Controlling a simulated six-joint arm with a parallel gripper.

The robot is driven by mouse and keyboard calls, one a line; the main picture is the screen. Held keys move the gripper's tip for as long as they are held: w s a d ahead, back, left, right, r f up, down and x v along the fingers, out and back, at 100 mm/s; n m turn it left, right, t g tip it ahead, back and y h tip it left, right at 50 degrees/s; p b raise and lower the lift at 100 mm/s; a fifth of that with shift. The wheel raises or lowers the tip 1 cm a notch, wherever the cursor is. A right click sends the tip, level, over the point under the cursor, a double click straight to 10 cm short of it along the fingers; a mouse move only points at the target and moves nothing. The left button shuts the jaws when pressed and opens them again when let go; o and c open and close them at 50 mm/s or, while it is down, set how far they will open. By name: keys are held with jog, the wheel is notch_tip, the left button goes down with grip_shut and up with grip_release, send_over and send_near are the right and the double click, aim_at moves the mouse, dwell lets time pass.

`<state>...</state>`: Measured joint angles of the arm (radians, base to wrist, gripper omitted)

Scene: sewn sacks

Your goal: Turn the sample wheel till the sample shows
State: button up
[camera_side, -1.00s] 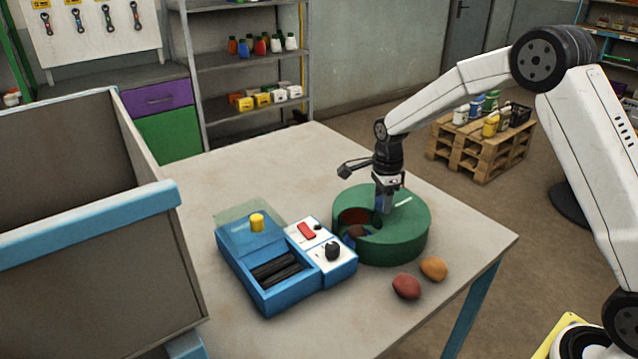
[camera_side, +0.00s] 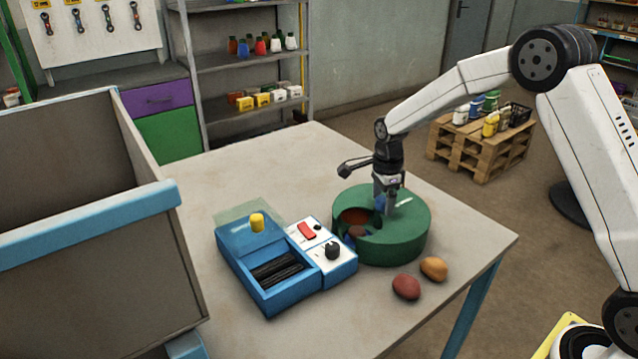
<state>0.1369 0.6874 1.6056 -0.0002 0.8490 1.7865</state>
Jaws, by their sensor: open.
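The sample wheel is a round green drum (camera_side: 408,241) near the right side of the table. An opening in its top, on the left, shows a reddish inside and a dark brownish piece (camera_side: 356,231), partly hidden by the rim. A short white mark lies on the top at the right. My gripper (camera_side: 385,208) points down at the drum's top, beside the opening, with its jaws open. The fingertips are small here, and I cannot tell whether they touch the drum. Something blue shows by the fingers at the opening's edge.
A blue box with black rods (camera_side: 277,270) and a yellow knob stands left of the drum, joined to a white panel with a red switch (camera_side: 307,231) and black knob. A red stone (camera_side: 406,287) and an orange stone (camera_side: 433,268) lie in front. A grey bin (camera_side: 160,240) stands left.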

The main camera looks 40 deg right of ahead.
jog(key=shift+r, duration=3.85)
jog(key=shift+s, duration=0.1)
jog(key=shift+s+a+n, duration=0.25)
jog(key=shift+s+n, duration=0.15)
jog(key=shift+n, duration=0.2)
jog(key=s+a+n, duration=0.1)
jog(key=s+n, duration=0.2)
jog(key=s+a+f+n+t, duration=0.1)
jog(key=s+n, duration=0.2)
jog(key=n, duration=0.1)
jog(key=s+a+f+n, duration=0.1)
jog(key=s+a+n, duration=0.1)
jog(key=s+n, duration=0.1)
jog(key=shift+s+n, duration=0.4)
jog(key=s+a+f+n+t, duration=0.1)
jog(key=s+a+f+n, duration=0.1)
jog(key=s+n, duration=0.8)
jog(key=shift+s+a+f+t, duration=0.15)
jog(key=shift+s+f+t, duration=0.15)
jog(key=shift+f, duration=0.1)
